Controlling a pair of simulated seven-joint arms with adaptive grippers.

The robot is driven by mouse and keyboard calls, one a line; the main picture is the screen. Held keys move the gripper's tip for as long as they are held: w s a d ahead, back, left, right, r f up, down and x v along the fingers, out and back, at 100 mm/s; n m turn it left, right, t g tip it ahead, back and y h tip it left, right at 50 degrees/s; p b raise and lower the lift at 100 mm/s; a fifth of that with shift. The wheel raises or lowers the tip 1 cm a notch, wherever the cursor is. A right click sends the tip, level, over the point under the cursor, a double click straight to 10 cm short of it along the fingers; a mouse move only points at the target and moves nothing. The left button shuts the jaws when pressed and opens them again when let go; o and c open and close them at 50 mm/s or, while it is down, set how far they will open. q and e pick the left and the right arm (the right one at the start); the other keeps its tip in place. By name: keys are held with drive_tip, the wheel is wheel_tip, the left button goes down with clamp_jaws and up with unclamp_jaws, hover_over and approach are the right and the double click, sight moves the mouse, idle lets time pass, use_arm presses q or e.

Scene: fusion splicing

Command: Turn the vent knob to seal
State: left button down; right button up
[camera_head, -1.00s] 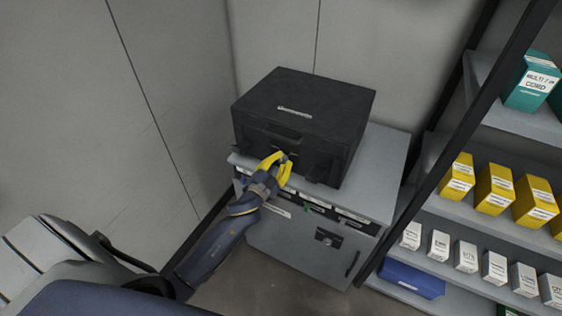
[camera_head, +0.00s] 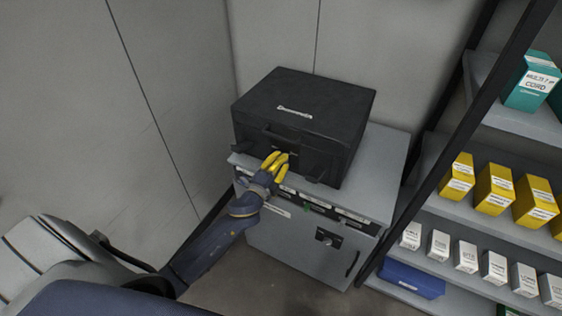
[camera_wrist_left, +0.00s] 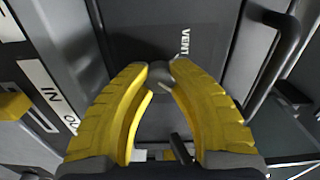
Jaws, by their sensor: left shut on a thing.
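A black case (camera_head: 310,95) stands on a grey cabinet (camera_head: 385,160) in the head view. In the left wrist view the case front carries the word VENT (camera_wrist_left: 185,44), with a small grey vent knob (camera_wrist_left: 160,74) beside it. My left gripper (camera_head: 281,158) has yellow fingers and is at the middle of the case's front. In the left wrist view its fingertips (camera_wrist_left: 160,70) are shut on the vent knob, one on each side. The fingers cover part of the knob, and I cannot tell which way it is turned. My right gripper is not in view.
A dark handle bar (camera_wrist_left: 272,70) stands out from the case close to the fingers in the left wrist view. A shelf rack (camera_head: 535,130) with several boxes stands at the right. Grey walls are behind and at the left.

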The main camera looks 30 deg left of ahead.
use_arm(q)
drive_tip(key=shift+m, duration=0.5)
drive_tip(key=c, duration=1)
unclamp_jaws()
drive_tip(key=shift+s, duration=0.1)
drive_tip(key=s, duration=1.1)
drive_tip(key=shift+s+a, duration=0.2)
drive_tip(key=shift+s, duration=0.2)
